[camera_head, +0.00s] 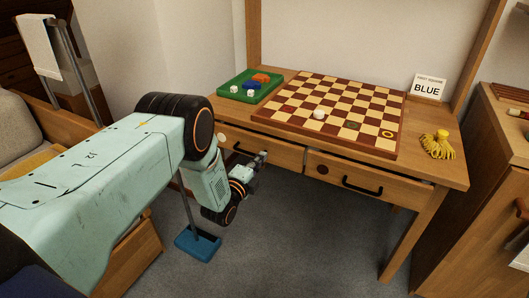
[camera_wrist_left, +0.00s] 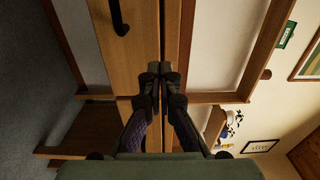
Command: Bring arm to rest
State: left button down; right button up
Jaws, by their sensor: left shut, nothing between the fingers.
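My left arm reaches in from the left in the head view, bent down at the wrist. My left gripper (camera_head: 261,157) is in front of the wooden desk's left drawer (camera_head: 284,152), below the desk top. In the left wrist view the gripper (camera_wrist_left: 160,72) has its two dark fingertips together, with nothing between them. The wooden desk front (camera_wrist_left: 140,40) lies beyond the fingertips, with a black handle (camera_wrist_left: 121,22) at the upper left. I cannot tell whether the fingers touch the desk. My right gripper is not in view.
On the desk are a checkered board (camera_head: 335,104), a green tray (camera_head: 250,91) with dice and coloured pieces, a "BLUE" sign (camera_head: 428,88) and a yellow tassel-like object (camera_head: 438,146). A blue-based stand (camera_head: 198,244) is below my wrist. Grey floor is open in front.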

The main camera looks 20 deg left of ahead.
pick_arm(q)
jog(key=s+d+f+n+g+p, duration=0.1)
jog(key=s+f+n+g, duration=0.3)
jog(key=s, duration=0.4)
jog(key=s+f+n+g+y+p, duration=0.1)
jog(key=s+f+n+g, duration=0.1)
jog(key=s+f+n, duration=0.45)
jog(key=s+d+f+n+g+p, duration=0.1)
jog(key=s+f+n+g, duration=0.25)
jog(key=s, duration=0.55)
jog(key=s+d+r+n+g+p, duration=0.1)
jog(key=s+r+g, duration=0.3)
jog(key=s, duration=0.8)
jog(key=s+d+r+n+g+p, duration=0.1)
jog(key=s+r+n+g, duration=0.3)
jog(key=s, duration=0.8)
jog(key=shift+s+d+r+y, duration=0.2)
jog(key=shift+d+r+y, duration=0.1)
jog(key=shift+d+r, duration=0.15)
jog(key=shift+g, duration=0.25)
